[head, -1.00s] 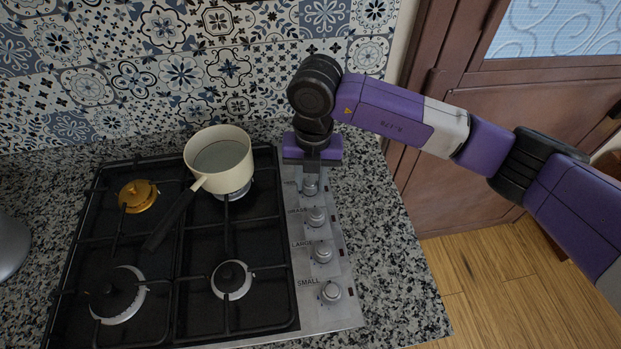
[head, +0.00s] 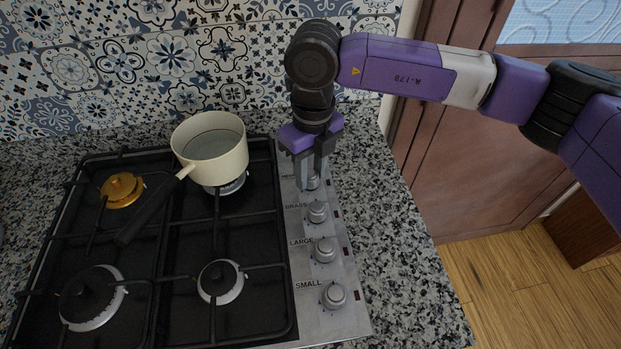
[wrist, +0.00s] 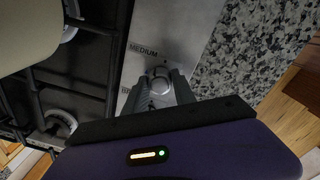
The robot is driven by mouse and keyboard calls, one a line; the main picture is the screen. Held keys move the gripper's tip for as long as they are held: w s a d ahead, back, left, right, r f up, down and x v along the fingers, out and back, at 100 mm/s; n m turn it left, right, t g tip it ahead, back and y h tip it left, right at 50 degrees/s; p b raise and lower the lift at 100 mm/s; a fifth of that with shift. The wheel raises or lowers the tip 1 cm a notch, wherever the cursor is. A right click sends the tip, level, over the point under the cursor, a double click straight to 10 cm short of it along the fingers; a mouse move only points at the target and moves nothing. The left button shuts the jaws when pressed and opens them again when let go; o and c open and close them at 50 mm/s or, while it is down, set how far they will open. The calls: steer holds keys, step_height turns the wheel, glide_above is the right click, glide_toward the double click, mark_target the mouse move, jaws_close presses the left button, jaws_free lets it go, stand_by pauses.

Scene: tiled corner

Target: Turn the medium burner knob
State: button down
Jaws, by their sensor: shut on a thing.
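The medium burner knob (wrist: 160,82) is a round silver knob below the word MEDIUM on the steel control strip (wrist: 168,40). In the wrist view the two fingers of my gripper (wrist: 161,86) stand on either side of it. My gripper is shut on the knob. In the head view my gripper (head: 312,180) points down at the far end of the strip and is turned at an angle. There its fingers cover most of the medium knob and its label.
The brass (head: 316,211), large (head: 323,250) and small (head: 333,296) knobs line the strip nearer the front. A cream saucepan (head: 210,148) with a dark handle sits on the back right burner, left of my gripper. Granite counter (head: 385,240) to the right is clear.

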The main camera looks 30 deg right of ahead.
mark_target(311, 172)
steer(key=shift+n+b, duration=0.85)
steer(key=shift+n, duration=0.25)
steer(key=shift+r, duration=0.1)
steer(key=c, duration=1)
jaws_free()
steer(key=shift+c, duration=0.2)
steer(key=shift+w+d+r+b, duration=0.1)
steer(key=shift+r+b, duration=0.25)
steer(key=shift+r, duration=3.5)
